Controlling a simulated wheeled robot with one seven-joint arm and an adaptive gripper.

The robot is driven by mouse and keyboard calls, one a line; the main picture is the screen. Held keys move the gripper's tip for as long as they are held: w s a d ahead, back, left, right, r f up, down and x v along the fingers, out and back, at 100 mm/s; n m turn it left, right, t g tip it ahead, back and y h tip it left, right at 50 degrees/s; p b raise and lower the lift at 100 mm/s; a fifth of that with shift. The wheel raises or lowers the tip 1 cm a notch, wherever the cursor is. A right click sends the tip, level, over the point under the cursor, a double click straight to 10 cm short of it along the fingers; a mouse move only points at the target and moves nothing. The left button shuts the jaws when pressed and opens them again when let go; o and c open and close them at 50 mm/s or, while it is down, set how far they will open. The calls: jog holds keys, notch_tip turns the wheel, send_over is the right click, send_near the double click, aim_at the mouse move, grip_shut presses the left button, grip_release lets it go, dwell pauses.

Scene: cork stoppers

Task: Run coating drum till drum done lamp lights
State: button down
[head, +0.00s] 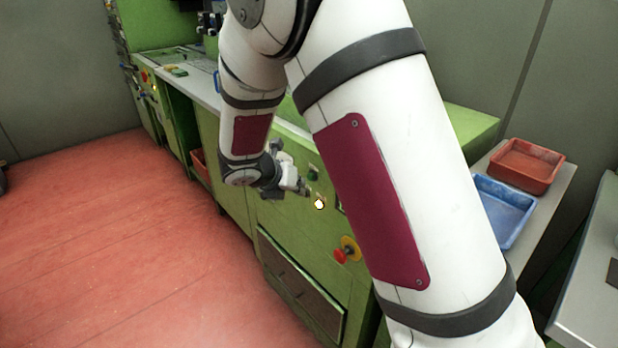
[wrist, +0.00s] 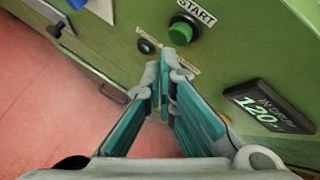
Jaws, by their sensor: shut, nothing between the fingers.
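My gripper (head: 302,190) is shut and empty, its fingertips close to the green machine's front panel (head: 290,225). In the wrist view its teal-padded fingers (wrist: 167,62) come together just below the green START button (wrist: 182,30), with a gap I cannot judge. A dark round fitting (wrist: 148,46) with a small unreadable label sits left of the fingertips. A black display (wrist: 268,107) reads "IN DRUM 120". In the head view a small lamp (head: 319,203) glows pale yellow beside the fingertips. Its label is unreadable there, so I cannot tell whether it is the drum done lamp.
A blue tray (head: 505,208) and a red tray (head: 525,165) stand on a side table at right. The red floor at left is clear.

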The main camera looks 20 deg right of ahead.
jog(key=shift+a, duration=0.15)
jog(key=a, duration=0.1)
jog(key=s+a, duration=0.1)
jog(key=a, duration=0.1)
jog(key=a+p, duration=0.1)
jog(key=shift+s+a, duration=0.25)
jog(key=shift+s, duration=0.05)
dwell(0.6)
